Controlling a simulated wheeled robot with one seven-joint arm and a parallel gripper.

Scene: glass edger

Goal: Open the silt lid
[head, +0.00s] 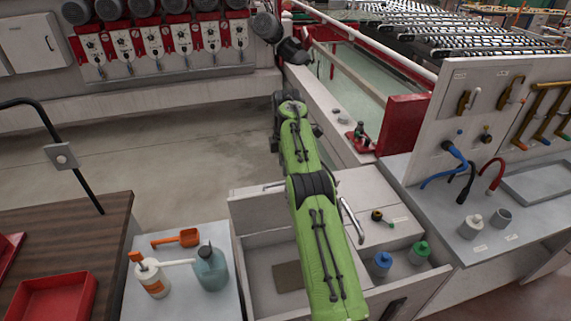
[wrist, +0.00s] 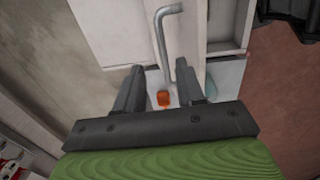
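A pale bench unit (head: 245,214) stands in the middle of the head view, with a flat pale panel (head: 358,187) on top that may be the silt lid. A chrome bar handle (head: 351,218) shows right of my green arm, and another bit of metal bar shows left of it. My arm hides the part between. In the wrist view my gripper (wrist: 160,68) is open, its dark fingers apart. A bent metal bar (wrist: 161,42) appears between and beyond the fingertips; contact cannot be told.
Blue-capped (head: 381,263) and green-capped (head: 419,252) bottles stand at right. A red-framed machine (head: 405,122) stands behind. Floor at back left is clear.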

